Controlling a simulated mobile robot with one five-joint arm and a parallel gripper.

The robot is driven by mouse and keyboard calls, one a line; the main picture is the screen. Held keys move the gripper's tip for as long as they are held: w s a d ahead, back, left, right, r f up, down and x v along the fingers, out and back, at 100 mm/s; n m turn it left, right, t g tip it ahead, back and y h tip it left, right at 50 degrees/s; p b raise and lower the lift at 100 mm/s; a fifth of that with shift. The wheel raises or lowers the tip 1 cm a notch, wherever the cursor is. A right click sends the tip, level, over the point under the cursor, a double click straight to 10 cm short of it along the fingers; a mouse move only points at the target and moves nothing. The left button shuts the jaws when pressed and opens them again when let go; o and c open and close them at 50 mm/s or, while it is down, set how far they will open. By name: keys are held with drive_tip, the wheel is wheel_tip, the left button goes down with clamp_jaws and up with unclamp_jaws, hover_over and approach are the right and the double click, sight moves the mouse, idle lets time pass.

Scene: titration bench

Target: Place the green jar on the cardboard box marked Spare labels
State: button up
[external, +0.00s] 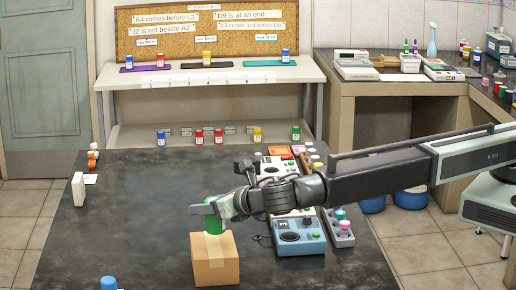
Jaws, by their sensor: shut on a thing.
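A green jar (212,222) is upright between the fingers of my gripper (213,208), which is shut on it. The jar is directly over the top of a brown cardboard box (215,262). Its base looks to be at or just above the box top; I cannot tell if they touch. The box stands on the dark bench near its front. No writing is readable on the box's visible sides. Part of the jar is hidden by the gripper.
A blue instrument (300,243) and a grey rack with coloured caps (341,232) stand right of the box. A blue-capped item (108,283) is at the front edge. A white block (78,189) stands at left.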

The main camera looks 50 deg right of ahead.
drive_tip(key=shift+w+a, duration=0.15)
wheel_tip(320, 180, down, 4)
drive_tip(key=b, duration=0.4)
drive_tip(key=shift+w+a, duration=0.15)
drive_tip(key=shift+r, duration=0.2)
drive_tip(key=shift+f, duration=0.15)
drive_tip(key=o, duration=1.4)
